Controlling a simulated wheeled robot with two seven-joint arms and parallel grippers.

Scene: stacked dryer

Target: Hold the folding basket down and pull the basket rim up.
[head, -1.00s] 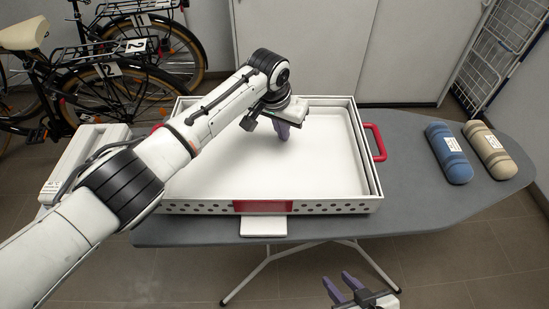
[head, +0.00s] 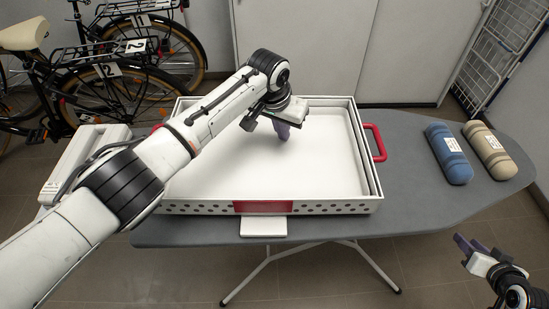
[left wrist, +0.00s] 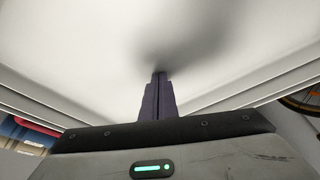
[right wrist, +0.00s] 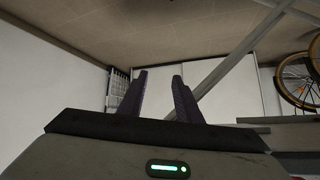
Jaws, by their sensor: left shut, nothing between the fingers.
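The folding basket (head: 310,206) lies flat on the ironing board, white with a perforated front wall and a red panel (head: 264,207). Its rim (head: 352,103) sits low, nested around the white floor (head: 230,172). A red handle (head: 376,142) stands at its right side; my left arm hides most of the left side. My left gripper (head: 282,133) points down inside the basket, shut and empty. In the left wrist view its fingers (left wrist: 158,85) are together at the white floor, over a dark shadow. My right gripper (head: 466,243) is open and empty, off the board's front right edge.
The grey ironing board (head: 410,205) has a blue roll (head: 449,153) and a beige roll (head: 489,150) at right. A white object (head: 85,160) lies at left. Bicycles (head: 110,80) stand behind left, and a wire rack (head: 500,55) at back right.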

